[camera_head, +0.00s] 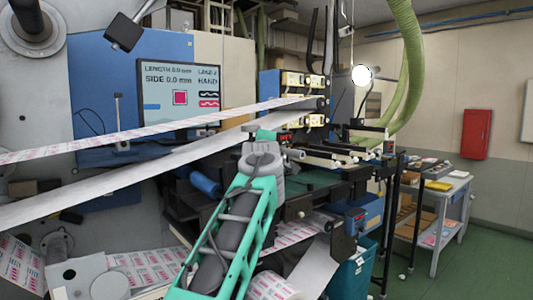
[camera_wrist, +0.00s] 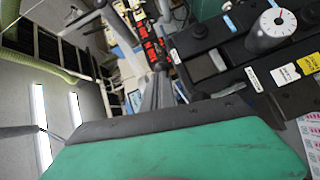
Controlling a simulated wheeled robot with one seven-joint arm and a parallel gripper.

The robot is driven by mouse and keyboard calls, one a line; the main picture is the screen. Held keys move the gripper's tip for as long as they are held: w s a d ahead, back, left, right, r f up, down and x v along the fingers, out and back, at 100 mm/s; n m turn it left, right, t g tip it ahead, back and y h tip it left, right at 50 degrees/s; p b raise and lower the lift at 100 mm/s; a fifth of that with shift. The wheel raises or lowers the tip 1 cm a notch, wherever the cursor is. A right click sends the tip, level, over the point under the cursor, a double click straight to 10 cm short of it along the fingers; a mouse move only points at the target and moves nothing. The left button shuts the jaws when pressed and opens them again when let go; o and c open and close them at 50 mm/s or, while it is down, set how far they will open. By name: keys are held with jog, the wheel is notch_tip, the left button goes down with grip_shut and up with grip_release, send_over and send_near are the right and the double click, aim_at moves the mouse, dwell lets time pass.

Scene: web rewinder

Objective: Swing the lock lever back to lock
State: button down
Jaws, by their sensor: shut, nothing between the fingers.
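My teal and grey arm reaches from the bottom of the head view toward the rewinder's table. My gripper (camera_head: 266,136) is at its far end, mostly hidden behind the wrist joint, with its fingertips not clear. In the wrist view a scuffed teal part with a dark edge fills the bottom; the fingers do not show clearly. I see nothing held. I cannot single out the lock lever for sure. A black machine block (camera_wrist: 232,62) with a round white dial (camera_wrist: 272,28) stands at the upper right of the wrist view. Grey bars (camera_wrist: 158,92) show left of the block.
Paper webs (camera_head: 120,180) cross the left of the head view, close to my arm. A screen (camera_head: 179,92) stands behind them. A blue bin (camera_head: 352,272) is below the table. A side table (camera_head: 436,205) stands at the right, with open green floor near it.

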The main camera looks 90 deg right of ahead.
jog(key=s+a+r+b, duration=0.1)
jog(key=s+a+b, duration=0.2)
jog(key=a, duration=0.7)
jog(key=shift+a+r, duration=0.15)
jog(key=shift+r, duration=0.05)
jog(key=shift+s, duration=0.1)
